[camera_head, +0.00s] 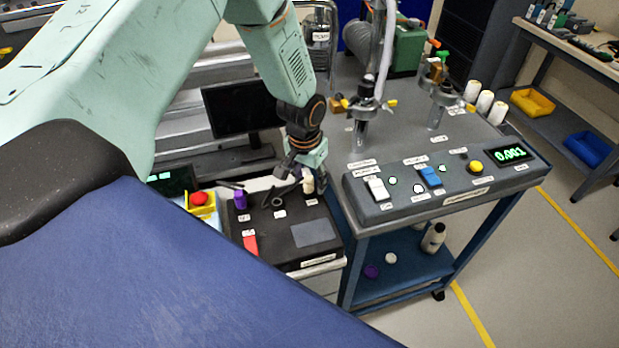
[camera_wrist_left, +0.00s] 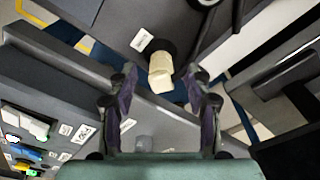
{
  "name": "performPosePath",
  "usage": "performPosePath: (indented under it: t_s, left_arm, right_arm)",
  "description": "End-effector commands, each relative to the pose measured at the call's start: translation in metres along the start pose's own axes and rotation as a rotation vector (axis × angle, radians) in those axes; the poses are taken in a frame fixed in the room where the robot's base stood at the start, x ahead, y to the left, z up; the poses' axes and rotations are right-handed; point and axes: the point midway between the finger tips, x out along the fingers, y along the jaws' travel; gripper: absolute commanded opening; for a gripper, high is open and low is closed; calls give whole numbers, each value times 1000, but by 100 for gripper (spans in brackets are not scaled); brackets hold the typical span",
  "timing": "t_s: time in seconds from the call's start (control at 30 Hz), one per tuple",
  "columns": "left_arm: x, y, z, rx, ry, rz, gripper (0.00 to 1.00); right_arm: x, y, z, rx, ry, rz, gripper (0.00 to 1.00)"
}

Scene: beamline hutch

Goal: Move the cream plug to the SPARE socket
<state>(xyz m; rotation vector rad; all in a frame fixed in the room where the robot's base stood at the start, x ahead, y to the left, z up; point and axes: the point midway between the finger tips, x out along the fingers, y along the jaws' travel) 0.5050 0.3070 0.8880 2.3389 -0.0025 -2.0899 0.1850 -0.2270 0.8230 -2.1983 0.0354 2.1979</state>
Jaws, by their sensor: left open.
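The cream plug (camera_head: 308,184) stands upright in the right-hand socket of a black box (camera_head: 316,262). It also shows in the left wrist view (camera_wrist_left: 161,72), at the mouth of the gripper. My left gripper (camera_head: 297,174) is over the back right of the box, pointing down. In the wrist view its fingers (camera_wrist_left: 160,82) are open, one on each side of the plug's near end, with gaps on both sides. A purple plug (camera_head: 240,200) stands in the left-hand socket. The middle position (camera_head: 277,201) shows no coloured plug. The socket labels are too small to read.
A red switch (camera_head: 250,243) sits on the box's front left. A red button on a yellow mount (camera_head: 199,199) stands left of the box. To the right, a grey cart (camera_head: 400,148) carries a control panel (camera_head: 445,190) and metal posts. A monitor (camera_head: 240,106) stands behind.

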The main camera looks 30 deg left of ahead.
Motion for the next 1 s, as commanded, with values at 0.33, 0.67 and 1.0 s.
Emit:
performPosePath:
  t_s: [0.33, 0.67, 1.0]
  left_arm:
    - [-14, 0, -1, -2, 1, 1, 50]
    - [-77, 0, -1, 0, 5, 2, 50]
    - [-117, -1, 0, -1, 1, 1, 50]
  right_arm:
    - [0, 0, 0, 0, 0, 0, 40]
    - [0, 0, 0, 0, 0, 0, 40]
    - [0, 0, 0, 0, 0, 0, 40]
